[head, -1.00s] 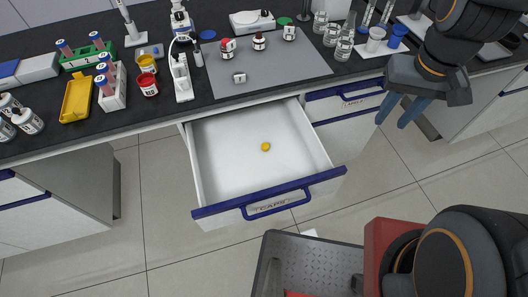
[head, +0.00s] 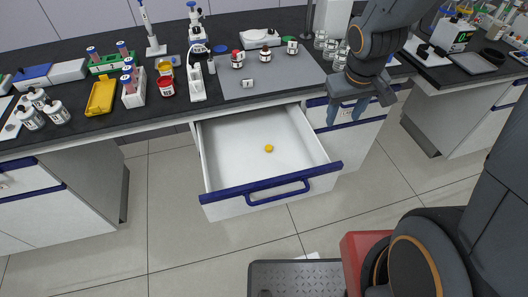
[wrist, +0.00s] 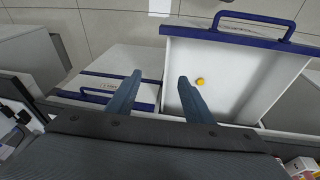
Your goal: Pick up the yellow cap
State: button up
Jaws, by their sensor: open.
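The yellow cap (head: 269,148) lies alone on the white floor of the pulled-out drawer (head: 230,168), near its middle. It also shows in the wrist view (wrist: 200,81), just right of my right finger's tip. My gripper (head: 345,112) is open and empty, to the right of the drawer and in front of the counter's lower fronts. In the wrist view my gripper (wrist: 159,78) shows two blue fingers spread apart, one over the neighbouring closed drawer front and one over the edge of the open drawer. The gripper is apart from the cap.
The open drawer has a blue front edge and handle (head: 278,193). The dark counter (head: 180,110) above holds a yellow tray (head: 101,97), a red-labelled jar (head: 166,86), a microscope (head: 197,40), a grey mat (head: 270,80) and bottles.

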jog(key=w+a+f+n+t, duration=0.1)
jog(key=w+a+f+n, duration=0.15)
jog(key=w+f, duration=0.45)
jog(key=n+y+b, duration=0.3)
jog(key=n+y, duration=0.3)
jog(key=n, duration=0.1)
send_near(269, 147)
jog(key=shift+w+a+f+g, duration=0.4)
jog(key=shift+w+a+f, duration=0.1)
jog(key=shift+f, duration=0.15)
jog(key=shift+p+x, duration=0.95)
jog(key=shift+x, duration=2)
jog(key=shift+d, duration=0.15)
jog(key=shift+c, duration=0.2)
jog(key=c, duration=1.1)
